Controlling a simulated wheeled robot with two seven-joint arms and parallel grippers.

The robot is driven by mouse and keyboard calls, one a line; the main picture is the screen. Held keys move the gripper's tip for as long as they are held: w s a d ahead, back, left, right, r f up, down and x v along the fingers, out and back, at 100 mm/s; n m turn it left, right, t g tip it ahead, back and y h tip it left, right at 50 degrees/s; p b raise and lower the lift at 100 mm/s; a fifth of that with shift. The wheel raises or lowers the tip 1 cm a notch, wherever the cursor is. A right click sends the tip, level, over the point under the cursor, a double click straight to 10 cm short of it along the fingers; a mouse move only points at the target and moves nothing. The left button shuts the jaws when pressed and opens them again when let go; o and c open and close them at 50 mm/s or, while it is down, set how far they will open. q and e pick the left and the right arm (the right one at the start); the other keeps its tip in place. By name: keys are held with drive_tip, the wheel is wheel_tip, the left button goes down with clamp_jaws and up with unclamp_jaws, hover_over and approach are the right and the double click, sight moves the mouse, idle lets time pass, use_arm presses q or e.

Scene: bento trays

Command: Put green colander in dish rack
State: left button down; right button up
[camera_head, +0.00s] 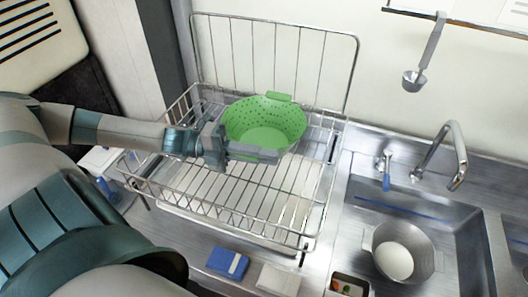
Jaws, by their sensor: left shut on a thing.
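The green colander (264,119) is a round bowl with small holes and a tab handle at its back rim. It is over the back part of the wire dish rack (226,208), within the rack's outline. I cannot tell whether its base touches the rack. My left gripper (254,153) comes in from the left over the rack and is shut on the colander's near side. The fingertips are partly hidden against the colander. My right gripper is not in view.
A tall wire frame (357,75) stands behind the rack. To the right is a sink (458,247) with a metal colander (425,242) holding a white round thing, and a faucet (456,150). A blue sponge (228,263) lies in front. A ladle (432,50) hangs on the wall.

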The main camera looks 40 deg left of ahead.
use_arm(q)
drive_tip(key=shift+f, duration=0.1)
drive_tip(key=shift+f+p, duration=0.75)
drive_tip(key=shift+f, duration=1.35)
drive_tip(key=c, duration=1.9)
unclamp_jaws()
